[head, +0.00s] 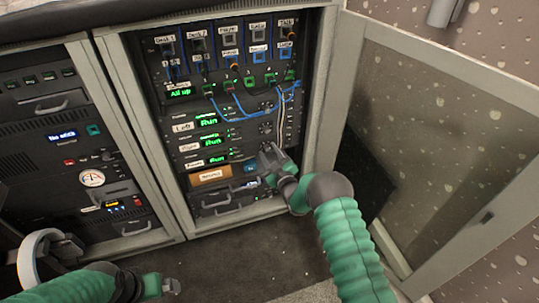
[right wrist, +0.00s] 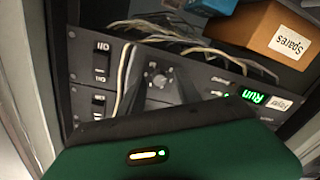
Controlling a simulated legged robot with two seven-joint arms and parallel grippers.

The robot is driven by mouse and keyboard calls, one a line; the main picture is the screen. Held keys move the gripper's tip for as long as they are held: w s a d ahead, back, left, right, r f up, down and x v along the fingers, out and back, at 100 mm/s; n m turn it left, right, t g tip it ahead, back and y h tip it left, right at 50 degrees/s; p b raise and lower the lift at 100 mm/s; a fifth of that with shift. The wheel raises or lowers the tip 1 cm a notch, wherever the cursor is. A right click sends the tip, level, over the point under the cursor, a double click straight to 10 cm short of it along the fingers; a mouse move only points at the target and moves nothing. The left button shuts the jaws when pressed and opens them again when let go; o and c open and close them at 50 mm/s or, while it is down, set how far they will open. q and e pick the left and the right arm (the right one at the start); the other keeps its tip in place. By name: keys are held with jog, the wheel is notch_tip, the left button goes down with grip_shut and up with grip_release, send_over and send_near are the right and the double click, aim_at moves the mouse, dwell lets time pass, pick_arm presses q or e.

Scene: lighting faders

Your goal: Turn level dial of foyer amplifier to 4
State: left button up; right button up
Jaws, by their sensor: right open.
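The foyer amplifier (head: 231,154) is the lowest of three similar units in the open rack, with a white "Foyer" label and a green "Run" display. In the right wrist view, which looks upside down, its front (right wrist: 200,78) shows a small dark level dial (right wrist: 158,76). My right gripper (head: 268,154) is open at the right part of this amplifier. Its dark fingers (right wrist: 160,92) point at the dial, one on each side; contact is unclear. The dial's setting is too small to read. My left gripper (head: 172,286) is low at the left, away from the rack; its jaws are unclear.
White cables (right wrist: 125,62) hang beside the dial, near the rocker switches (right wrist: 101,62). A "Spares" box (head: 209,178) sits below the amplifier. Blue patch cables (head: 245,117) loop above. The open cabinet door (head: 440,130) stands to the right of my right arm.

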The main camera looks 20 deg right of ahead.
grip_shut()
jog(key=shift+m, duration=0.3)
jog(key=m, duration=0.4)
jog(key=shift+f+p, duration=0.1)
jog(key=shift+p, duration=0.3)
jog(key=m, duration=0.4)
jog(key=shift+s+m, duration=0.1)
jog(key=shift+m, duration=0.2)
jog(key=m, duration=0.6)
jog(key=shift+f+m+t+h, duration=0.15)
jog(key=shift+m+t+h, duration=0.15)
jog(key=shift+m+h, duration=0.1)
jog(key=m, duration=0.6)
jog(key=shift+h, duration=0.3)
jog(key=shift+d+f, duration=0.1)
